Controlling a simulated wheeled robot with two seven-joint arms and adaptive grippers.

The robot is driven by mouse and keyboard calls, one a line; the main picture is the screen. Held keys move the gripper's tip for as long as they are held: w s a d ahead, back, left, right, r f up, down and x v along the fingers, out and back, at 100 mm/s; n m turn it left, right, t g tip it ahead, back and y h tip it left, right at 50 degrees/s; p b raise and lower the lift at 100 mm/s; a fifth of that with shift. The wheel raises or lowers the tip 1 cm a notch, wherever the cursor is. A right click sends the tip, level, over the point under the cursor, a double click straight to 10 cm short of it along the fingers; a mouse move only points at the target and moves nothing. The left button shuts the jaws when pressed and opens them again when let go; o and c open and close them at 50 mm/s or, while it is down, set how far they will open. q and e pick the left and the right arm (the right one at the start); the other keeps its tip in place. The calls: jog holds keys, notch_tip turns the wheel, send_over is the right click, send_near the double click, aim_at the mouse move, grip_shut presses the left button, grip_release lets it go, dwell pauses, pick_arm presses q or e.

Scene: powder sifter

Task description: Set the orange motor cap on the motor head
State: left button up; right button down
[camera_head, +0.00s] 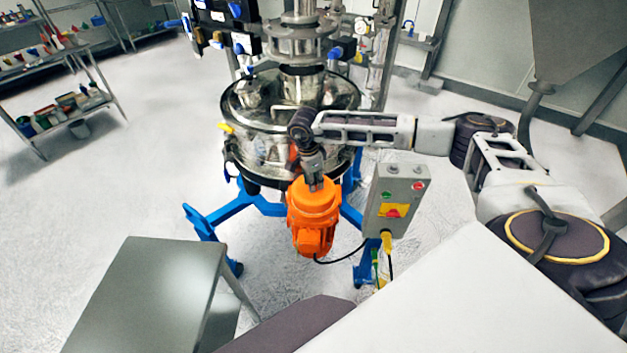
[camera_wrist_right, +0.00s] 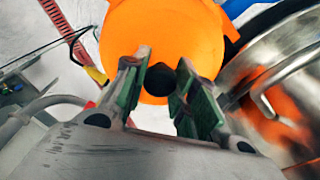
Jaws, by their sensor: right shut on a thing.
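The orange motor cap (camera_head: 314,198) is at the top of the orange motor (camera_head: 314,240), in line with it and looking about upright. I cannot tell whether it rests fully on the motor head or sits slightly above it. My right gripper (camera_head: 316,184) points down from above, shut on the cap's top. In the right wrist view the cap (camera_wrist_right: 165,32) is a large orange disc. The fingers of the right gripper (camera_wrist_right: 162,82) sit on both sides of a dark round part at its near edge. The motor head is hidden under the cap. My left gripper is out of view.
The steel sifter vessel (camera_head: 262,150) stands close behind the motor on blue legs (camera_head: 240,205). A grey control box (camera_head: 393,198) is just right of the motor, with cables below it. A grey table (camera_head: 150,290) is at the front left. Open floor lies left.

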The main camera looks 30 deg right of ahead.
jog(key=shift+f+b, duration=0.5)
jog(key=shift+f, duration=0.05)
jog(key=c, duration=1.1)
grip_release()
jog(key=shift+c, duration=0.2)
jog(key=shift+r, duration=0.15)
jog(key=shift+r+p, duration=0.55)
jog(key=shift+p, duration=0.1)
notch_tip(320, 180, up, 12)
jog(key=a+b, duration=0.1)
jog(key=b, duration=0.2)
jog(key=shift+w+a+f, duration=0.15)
jog(key=shift+a, duration=0.1)
